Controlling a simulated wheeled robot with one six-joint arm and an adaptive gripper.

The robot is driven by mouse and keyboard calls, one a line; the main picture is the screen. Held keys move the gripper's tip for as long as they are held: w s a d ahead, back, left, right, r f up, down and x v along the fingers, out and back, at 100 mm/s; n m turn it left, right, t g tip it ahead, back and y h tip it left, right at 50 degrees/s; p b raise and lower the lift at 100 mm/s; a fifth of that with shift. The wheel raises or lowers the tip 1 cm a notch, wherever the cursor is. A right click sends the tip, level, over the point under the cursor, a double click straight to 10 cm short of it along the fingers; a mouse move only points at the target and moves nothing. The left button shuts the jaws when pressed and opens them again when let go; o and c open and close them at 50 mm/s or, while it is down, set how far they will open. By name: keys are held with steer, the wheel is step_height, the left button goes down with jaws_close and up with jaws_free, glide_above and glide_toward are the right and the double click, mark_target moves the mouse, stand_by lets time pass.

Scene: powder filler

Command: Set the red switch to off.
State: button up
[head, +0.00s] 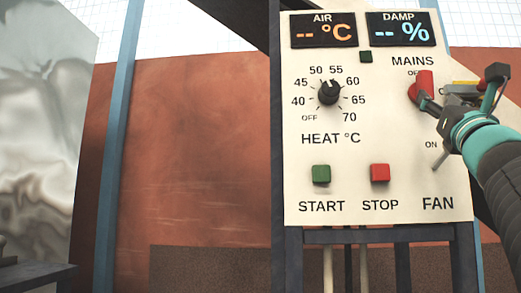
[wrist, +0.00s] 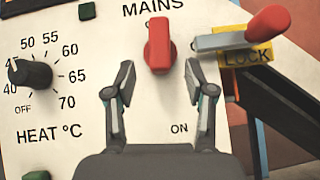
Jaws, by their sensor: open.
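The red switch (head: 424,82) is under the MAINS label on the white panel. It also shows in the wrist view (wrist: 159,45), standing upright with its upper end at the top label. In the head view that label starts with OF and is partly covered by the switch; ON is printed lower down. My gripper (head: 432,132) is in front of the panel's right side, partly overlapping the switch in the head view. In the wrist view my gripper (wrist: 161,84) is open and empty, its fingers apart just below the switch. I cannot tell whether they touch it.
A red-handled grey lever (wrist: 268,24) on a yellow LOCK plate (wrist: 245,57) is close right of the switch. The black HEAT dial (head: 330,92), green START button (head: 321,174) and red STOP button (head: 380,173) are to the left.

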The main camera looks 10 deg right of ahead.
mark_target(430, 91)
steer(key=p+x, duration=0.2)
steer(key=x, duration=0.5)
steer(key=shift+w+r, duration=0.1)
steer(key=c, duration=0.8)
